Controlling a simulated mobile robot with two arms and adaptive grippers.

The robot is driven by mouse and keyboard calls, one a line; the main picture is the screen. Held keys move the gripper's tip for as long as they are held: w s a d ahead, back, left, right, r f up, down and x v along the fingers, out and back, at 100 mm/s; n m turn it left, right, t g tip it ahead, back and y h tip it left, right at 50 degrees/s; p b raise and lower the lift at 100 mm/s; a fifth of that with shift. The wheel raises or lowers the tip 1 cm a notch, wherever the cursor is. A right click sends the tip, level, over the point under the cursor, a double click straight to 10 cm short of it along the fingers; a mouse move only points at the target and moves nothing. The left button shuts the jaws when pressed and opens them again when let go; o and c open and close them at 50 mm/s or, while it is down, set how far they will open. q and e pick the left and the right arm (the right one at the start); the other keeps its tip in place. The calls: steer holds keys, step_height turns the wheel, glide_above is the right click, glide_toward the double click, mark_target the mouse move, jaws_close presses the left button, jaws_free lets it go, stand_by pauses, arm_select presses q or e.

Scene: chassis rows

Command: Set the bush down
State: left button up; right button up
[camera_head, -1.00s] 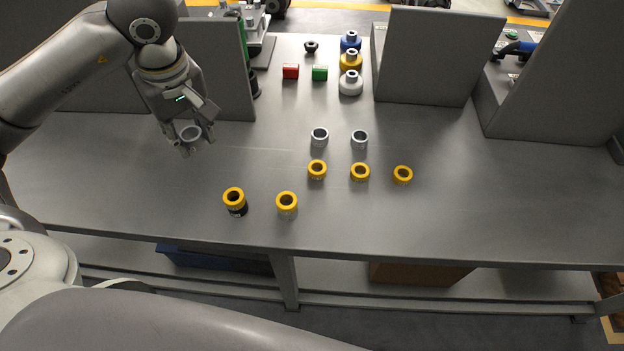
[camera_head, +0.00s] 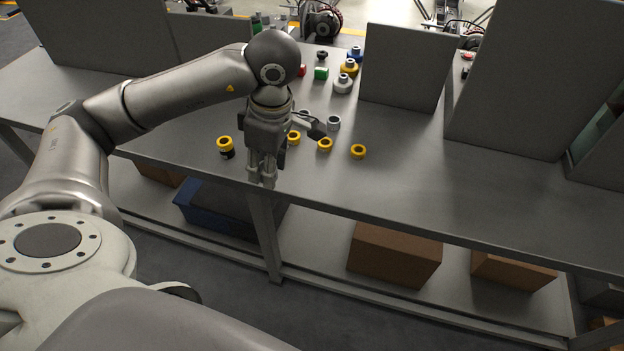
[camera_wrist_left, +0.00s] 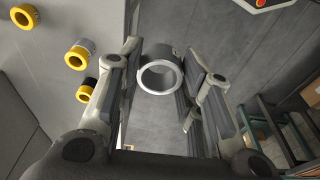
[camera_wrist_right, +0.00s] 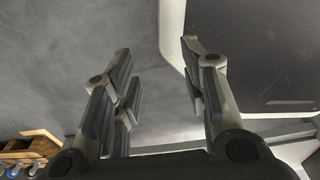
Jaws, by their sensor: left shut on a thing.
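The bush (camera_wrist_left: 160,76), a short grey metal ring with an open bore, sits between the fingers of my left gripper in the left wrist view. My left gripper (camera_head: 263,180) is shut on it. In the head view this gripper points down near the table's front edge, and the bush cannot be made out there. My right gripper (camera_wrist_right: 156,62) is open and empty in the right wrist view; it does not show in the head view.
On the table (camera_head: 400,180) stand a yellow-topped black part (camera_head: 226,146), yellow rings (camera_head: 325,145) and a grey bush (camera_head: 334,123). A yellow-and-silver part (camera_wrist_left: 79,54) shows in the left wrist view. Grey panels (camera_head: 403,68) stand behind. The table's right front is clear.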

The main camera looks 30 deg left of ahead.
arm_select(q)
steer(key=w+a+f, duration=0.1)
steer(key=w+f, duration=0.2)
steer(key=w, duration=0.4)
glide_above(298, 171)
steer(key=f, duration=0.4)
steer(key=f+p, duration=0.1)
steer(key=shift+s+d+f, duration=0.3)
steer(key=shift+s+f, duration=0.1)
steer(key=shift+w+f, duration=0.4)
steer(key=shift+f, duration=0.15)
step_height(298, 171, down, 3)
steer(key=shift+a+f+p, duration=0.1)
steer(key=shift+p, duration=0.5)
arm_select(e)
steer(key=shift+w+a+r, duration=0.2)
steer(key=shift+r, duration=0.35)
steer(key=shift+w+a+r, duration=0.2)
steer(key=shift+r, duration=0.35)
steer(key=shift+a, duration=0.1)
arm_select(q)
steer(key=shift+f+b, duration=0.2)
steer(key=shift+b, duration=0.1)
steer(key=o, duration=1.1)
steer(key=shift+c, duration=0.2)
arm_select(e)
steer(key=shift+a+f, duration=0.15)
